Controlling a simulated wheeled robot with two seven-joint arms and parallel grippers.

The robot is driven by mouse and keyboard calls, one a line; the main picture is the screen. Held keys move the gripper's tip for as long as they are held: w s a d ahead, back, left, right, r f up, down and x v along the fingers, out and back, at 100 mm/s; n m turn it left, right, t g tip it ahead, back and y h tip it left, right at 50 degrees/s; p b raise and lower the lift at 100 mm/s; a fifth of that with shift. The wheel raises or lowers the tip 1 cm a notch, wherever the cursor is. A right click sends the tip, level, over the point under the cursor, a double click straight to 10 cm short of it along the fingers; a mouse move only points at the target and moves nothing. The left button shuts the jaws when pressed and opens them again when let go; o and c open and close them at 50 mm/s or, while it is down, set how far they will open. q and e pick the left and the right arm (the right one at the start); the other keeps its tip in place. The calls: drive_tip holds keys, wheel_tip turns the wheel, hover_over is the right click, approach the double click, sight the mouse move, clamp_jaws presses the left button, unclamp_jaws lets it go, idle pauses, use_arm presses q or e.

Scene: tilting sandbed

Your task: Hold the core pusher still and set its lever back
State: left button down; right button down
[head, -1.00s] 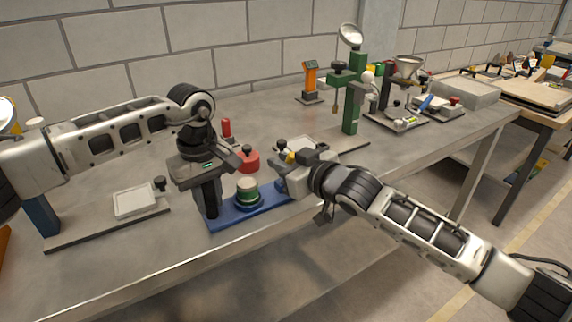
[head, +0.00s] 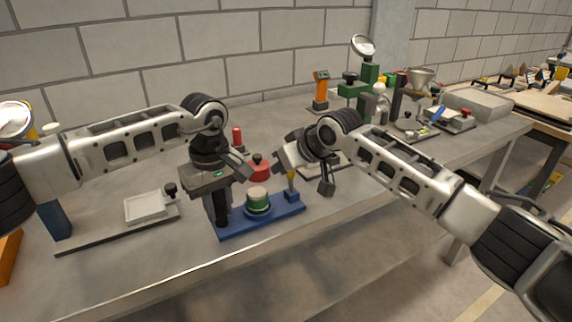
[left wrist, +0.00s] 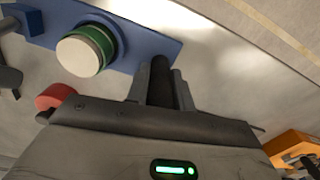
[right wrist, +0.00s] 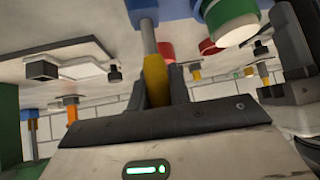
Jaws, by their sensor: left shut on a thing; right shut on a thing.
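The core pusher has a blue base (head: 235,231) with a green and white round core (head: 258,200) on it. My left gripper (head: 217,202) is shut on its dark upright post at the left end; the left wrist view shows the post (left wrist: 160,88) between the fingers. The lever stands at the base's right end, on a small blue block, with a grey rod and a yellow grip (head: 292,174). My right gripper (head: 291,167) is shut on the grip, as the right wrist view shows the yellow grip (right wrist: 155,80) between its fingers. The lever looks roughly upright.
A red piece (head: 258,171) with a black knob stands just behind the pusher. A white tray (head: 146,206) lies to the left. A green stand (head: 369,78), an orange device (head: 320,92) and a funnel (head: 421,80) stand further back. The table's front edge is close.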

drive_tip(key=shift+f, duration=0.1)
idle(0.3)
drive_tip(key=c, duration=1.3)
unclamp_jaws()
drive_tip(key=shift+d, duration=0.1)
drive_tip(key=v, duration=1.2)
use_arm(q)
drive_tip(key=c, duration=1.1)
unclamp_jaws()
